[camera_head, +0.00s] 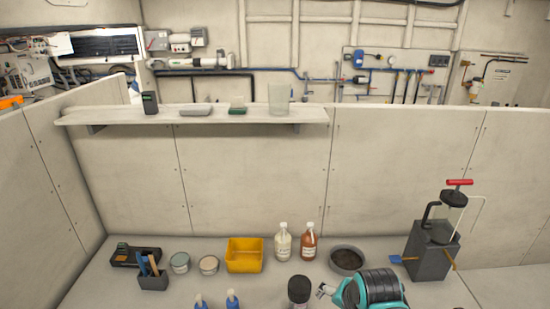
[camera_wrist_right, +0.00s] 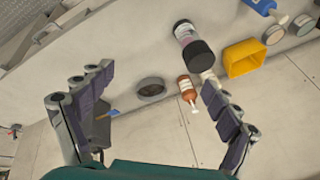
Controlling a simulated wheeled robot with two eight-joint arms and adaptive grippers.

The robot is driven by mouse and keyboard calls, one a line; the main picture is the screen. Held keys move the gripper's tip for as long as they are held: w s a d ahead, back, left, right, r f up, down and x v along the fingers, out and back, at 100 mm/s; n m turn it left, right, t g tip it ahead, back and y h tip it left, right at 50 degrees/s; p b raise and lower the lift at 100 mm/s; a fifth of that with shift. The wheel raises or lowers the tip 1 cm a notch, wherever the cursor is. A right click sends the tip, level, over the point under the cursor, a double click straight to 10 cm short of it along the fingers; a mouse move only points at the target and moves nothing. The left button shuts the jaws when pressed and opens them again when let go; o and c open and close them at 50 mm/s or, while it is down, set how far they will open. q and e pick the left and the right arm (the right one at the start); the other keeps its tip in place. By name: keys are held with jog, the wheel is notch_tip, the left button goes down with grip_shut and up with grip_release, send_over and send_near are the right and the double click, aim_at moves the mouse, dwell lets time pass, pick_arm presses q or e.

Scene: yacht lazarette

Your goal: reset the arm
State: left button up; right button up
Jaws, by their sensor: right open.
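My right arm is teal and black at the bottom right of the head view. Its gripper (camera_head: 326,291) points left above the counter, beside a black-lidded jar (camera_head: 299,290). In the right wrist view the two dark fingers of this gripper (camera_wrist_right: 157,80) stand wide apart with nothing held between them. Beyond them I see a dark round bowl (camera_wrist_right: 150,88), a brown bottle (camera_wrist_right: 187,90) and the jar (camera_wrist_right: 192,42). My left gripper is in neither view.
On the counter stand a yellow bin (camera_head: 244,256), a cream bottle (camera_head: 283,243), two tubs (camera_head: 180,263), a tool holder (camera_head: 152,277) and two blue-topped items (camera_head: 232,299). A grey pump unit (camera_head: 433,250) stands at the right. A shelf (camera_head: 120,115) runs along the wall.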

jog(key=s+d+f+n+t, duration=0.2)
jog(key=s+n, duration=0.5)
jog(key=s, duration=0.1)
pick_arm(q)
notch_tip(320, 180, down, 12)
jog(key=b, duration=1.1)
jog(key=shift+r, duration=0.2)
pick_arm(e)
notch_tip(320, 180, down, 11)
jog(key=shift+w, duration=0.45)
